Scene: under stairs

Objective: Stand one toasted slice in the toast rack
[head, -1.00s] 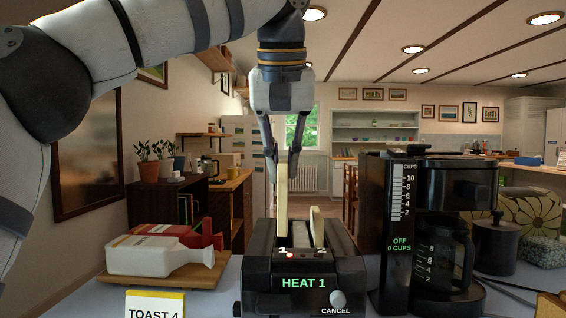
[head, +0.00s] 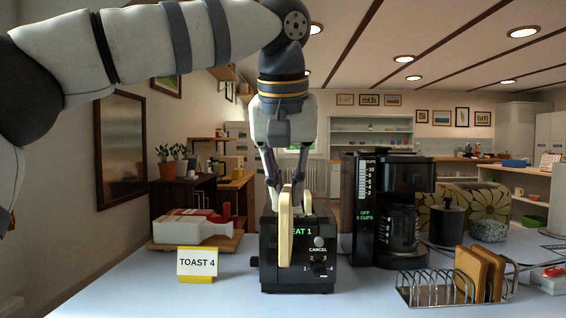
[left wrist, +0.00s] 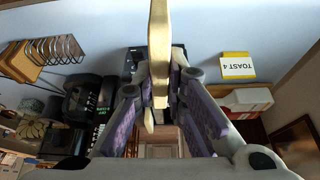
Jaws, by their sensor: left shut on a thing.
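My left gripper (head: 286,186) is shut on a pale slice (head: 285,232), which hangs upright, edge-on to the head camera, in front of the black toaster (head: 318,262) and covers part of its display. In the left wrist view the held slice (left wrist: 158,50) is between the fingers. A second pale slice (head: 308,203) stands at the toaster's right slot, mostly hidden; it also shows in the left wrist view (left wrist: 148,121). The wire toast rack (head: 420,289) is at the front right with two brown slices (head: 469,268) in its right part and empty gaps at its left. My right gripper is not in view.
A black coffee maker (head: 400,215) stands right of the toaster, behind the rack. The tabletop before the toaster is clear.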

